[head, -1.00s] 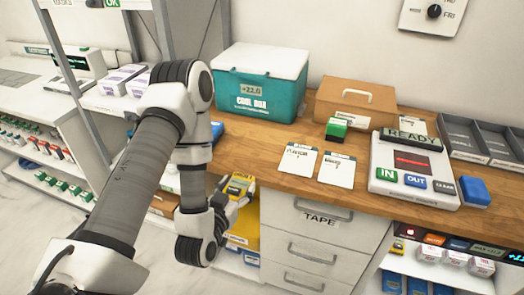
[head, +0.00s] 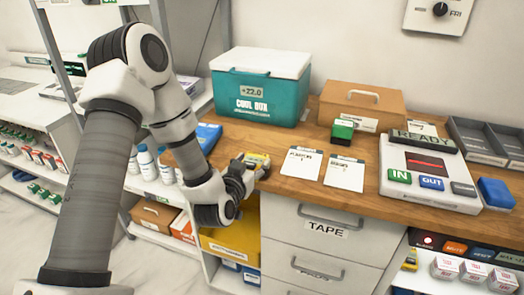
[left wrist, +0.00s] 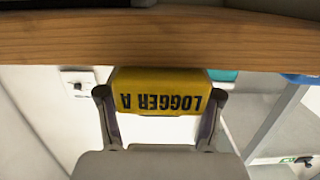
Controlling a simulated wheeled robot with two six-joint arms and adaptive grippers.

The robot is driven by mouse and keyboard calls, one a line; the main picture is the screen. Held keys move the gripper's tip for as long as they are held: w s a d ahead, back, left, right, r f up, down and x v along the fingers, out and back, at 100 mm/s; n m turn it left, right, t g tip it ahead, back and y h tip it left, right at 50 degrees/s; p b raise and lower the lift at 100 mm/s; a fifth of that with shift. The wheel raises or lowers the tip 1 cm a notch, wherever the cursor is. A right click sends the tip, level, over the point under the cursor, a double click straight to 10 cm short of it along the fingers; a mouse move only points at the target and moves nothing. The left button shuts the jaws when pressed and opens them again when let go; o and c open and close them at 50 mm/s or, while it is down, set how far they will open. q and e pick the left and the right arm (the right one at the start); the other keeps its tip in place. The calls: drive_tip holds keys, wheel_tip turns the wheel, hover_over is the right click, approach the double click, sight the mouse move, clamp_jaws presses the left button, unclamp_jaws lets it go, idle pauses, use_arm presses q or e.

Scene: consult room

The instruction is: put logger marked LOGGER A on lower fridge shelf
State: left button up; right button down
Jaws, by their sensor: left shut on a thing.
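The yellow logger (left wrist: 160,92) is between the fingers of my left gripper (left wrist: 160,108) in the left wrist view, its LOGGER A label upside down. In the head view my left gripper (head: 252,172) is shut on the logger (head: 257,159) near the front edge of the wooden counter, left of the drawers. The gripper partly hides the logger there. An open lit compartment with a shelf (head: 425,271) of small boxes shows under the counter at lower right; I cannot tell for sure that it is the fridge. My right gripper is not in view.
The wooden counter (head: 290,186) holds a teal cool box (head: 262,100), two cards, a brown box (head: 360,105) and a READY device (head: 425,180). A drawer unit marked TAPE (head: 325,230) stands below. A yellow tray (head: 232,240) is on the shelf left of it.

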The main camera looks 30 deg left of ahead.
sight(256, 156)
use_arm(q)
drive_tip(key=x, duration=0.3)
drive_tip(key=shift+w+a+r, duration=0.1)
drive_tip(key=shift+w+r, duration=0.15)
drive_tip(key=shift+w, duration=0.1)
drive_tip(key=x, duration=0.1)
drive_tip(key=p+x, duration=0.1)
drive_tip(key=x, duration=0.1)
drive_tip(key=shift+w+a+r, duration=0.15)
drive_tip(key=shift+w+r, duration=0.2)
drive_tip(key=shift+w+f, duration=0.25)
drive_tip(key=shift+s+f, duration=0.15)
drive_tip(key=shift+f, duration=0.05)
drive_tip(key=o, duration=1.3)
